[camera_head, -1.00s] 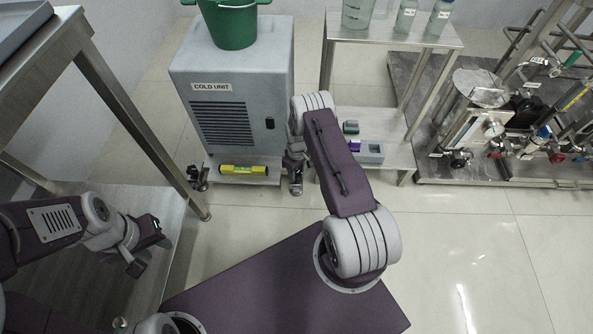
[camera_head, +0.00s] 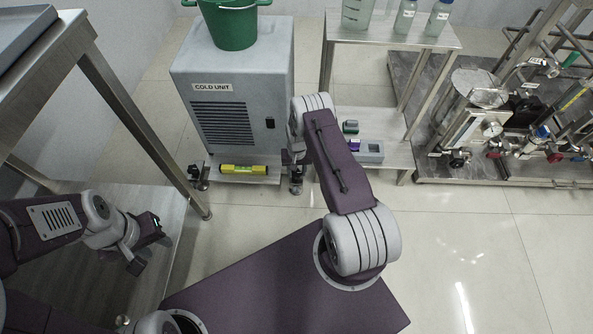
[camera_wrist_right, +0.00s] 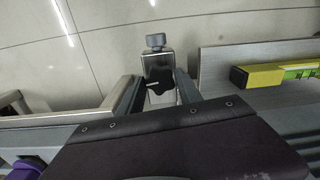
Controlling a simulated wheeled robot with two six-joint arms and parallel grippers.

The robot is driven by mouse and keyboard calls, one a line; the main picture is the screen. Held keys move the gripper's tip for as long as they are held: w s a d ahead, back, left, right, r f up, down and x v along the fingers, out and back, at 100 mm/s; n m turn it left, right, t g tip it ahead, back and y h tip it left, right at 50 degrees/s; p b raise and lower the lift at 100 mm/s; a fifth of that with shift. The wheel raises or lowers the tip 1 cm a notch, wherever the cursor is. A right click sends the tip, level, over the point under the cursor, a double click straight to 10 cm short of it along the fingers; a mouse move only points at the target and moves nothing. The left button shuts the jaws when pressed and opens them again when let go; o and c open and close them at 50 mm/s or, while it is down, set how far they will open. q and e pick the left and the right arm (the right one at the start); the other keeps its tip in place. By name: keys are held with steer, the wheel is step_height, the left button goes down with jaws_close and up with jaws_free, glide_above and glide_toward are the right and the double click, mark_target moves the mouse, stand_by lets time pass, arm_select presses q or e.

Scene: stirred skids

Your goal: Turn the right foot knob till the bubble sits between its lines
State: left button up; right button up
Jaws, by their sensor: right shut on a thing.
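The right foot knob (camera_wrist_right: 159,80) is black and lobed, with a pale mark on its left side, below a grey metal bracket and post in the right wrist view. My right gripper (camera_wrist_right: 157,92) has one finger on each side of it and is shut on it. In the head view this gripper (camera_head: 296,172) is at the cold unit's front right corner, and the knob is hard to make out. The yellow spirit level (camera_head: 243,169) lies on the unit's base ledge; its green vial shows, but the bubble is too small to read. My left gripper (camera_head: 146,246) is open and empty, far left.
The cold unit (camera_head: 232,90) carries a green bucket (camera_head: 231,24). Another foot (camera_head: 199,177) is at its left corner. A steel shelf stand (camera_head: 393,38) with bottles stands to the right, and a piping skid (camera_head: 500,180) further right. The floor in front is clear.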

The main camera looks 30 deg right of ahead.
mark_target(297, 173)
steer(key=shift+f+m, duration=0.1)
steer(key=shift+m, duration=0.4)
steer(key=shift+s, duration=0.1)
steer(key=o, duration=1.4)
steer(key=shift+c, duration=0.2)
step_height(297, 173, up, 9)
steer(key=p, duration=0.5)
